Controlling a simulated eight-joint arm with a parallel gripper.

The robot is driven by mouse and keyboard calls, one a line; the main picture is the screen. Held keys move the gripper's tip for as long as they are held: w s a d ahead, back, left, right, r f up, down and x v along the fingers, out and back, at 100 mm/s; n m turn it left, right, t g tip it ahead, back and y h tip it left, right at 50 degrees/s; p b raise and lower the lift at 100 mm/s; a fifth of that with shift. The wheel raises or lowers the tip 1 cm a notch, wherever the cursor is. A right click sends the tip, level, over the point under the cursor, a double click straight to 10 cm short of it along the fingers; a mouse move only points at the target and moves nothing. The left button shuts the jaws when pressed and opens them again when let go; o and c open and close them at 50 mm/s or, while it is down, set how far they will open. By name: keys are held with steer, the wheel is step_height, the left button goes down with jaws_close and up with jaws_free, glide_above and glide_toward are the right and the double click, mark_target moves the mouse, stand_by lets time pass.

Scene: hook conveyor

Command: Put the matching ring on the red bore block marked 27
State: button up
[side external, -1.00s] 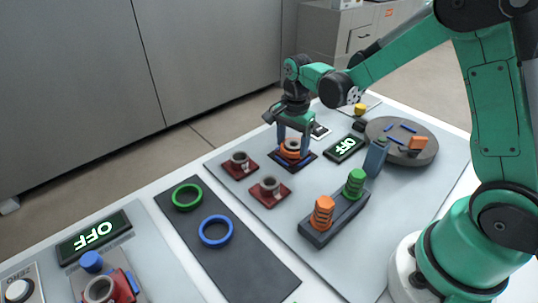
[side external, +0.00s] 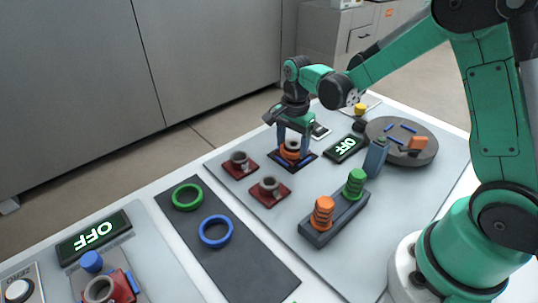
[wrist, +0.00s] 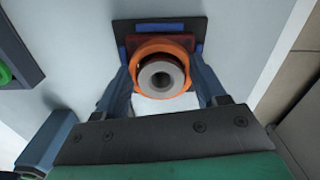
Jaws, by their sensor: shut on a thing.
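My gripper (side external: 292,150) points down at the far end of the table, its fingers on either side of an orange ring (wrist: 133,62), which they hold. The ring is around the grey hollow boss (wrist: 161,77) of a block on a dark base (wrist: 195,25) with blue strips. A little of the block's reddish top shows in the wrist view; its number cannot be read. I cannot tell whether the ring rests on the block. Two other dark red bore blocks, one left (side external: 239,169) and one nearer (side external: 270,197), stand without rings; their marks are unreadable.
A dark mat (side external: 244,253) holds a green ring (side external: 174,197) and a blue ring (side external: 202,239). A rack (side external: 333,221) carries orange and green ring stacks. A round turntable (side external: 424,155) and an OFF display (side external: 343,149) stand right of my gripper.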

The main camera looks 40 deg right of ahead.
stand_by(0.4)
steer(key=o, duration=1.3)
steer(key=shift+r, duration=3.5)
steer(key=s+a+r+n+t, duration=0.2)
steer(key=s+n+t, duration=0.1)
steer(key=n, duration=0.5)
steer(key=s+a+r+n+t, duration=0.2)
steer(key=s+n+t, duration=0.2)
steer(key=s+n, duration=0.2)
steer(key=shift+a+r+n, duration=0.15)
steer(key=shift+a+n, duration=0.15)
steer(key=shift+n, duration=0.8)
